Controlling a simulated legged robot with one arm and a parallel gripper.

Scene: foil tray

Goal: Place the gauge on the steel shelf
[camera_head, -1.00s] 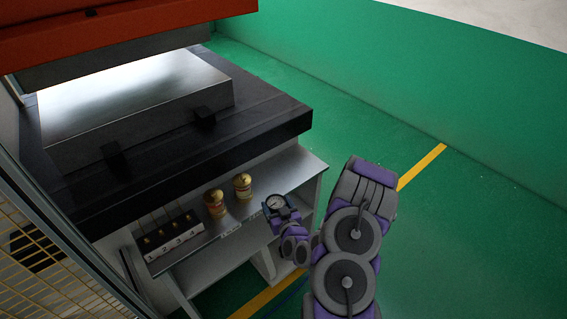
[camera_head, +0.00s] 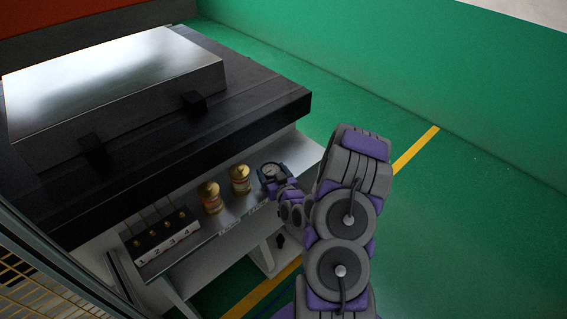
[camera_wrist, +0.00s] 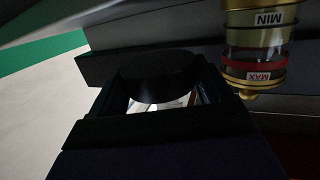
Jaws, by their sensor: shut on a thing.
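The gauge (camera_head: 270,171), a small round dial with a dark rim, is held in my gripper (camera_head: 273,180) at the right part of the steel shelf (camera_head: 299,151). In the wrist view the gauge (camera_wrist: 158,76) shows as a black disc between the two dark fingers of my gripper (camera_wrist: 160,100), which are shut on it. The pale shelf surface (camera_wrist: 45,112) shows at the left there. I cannot tell whether the gauge touches the shelf.
Two brass-capped oil cups stand left of the gauge, the nearer-to-gauge one (camera_head: 240,180) close beside it and another (camera_head: 209,197) further left. A numbered block (camera_head: 165,238) stands at the shelf's left. The black press bed (camera_head: 250,95) overhangs behind. Shelf right of the gauge is clear.

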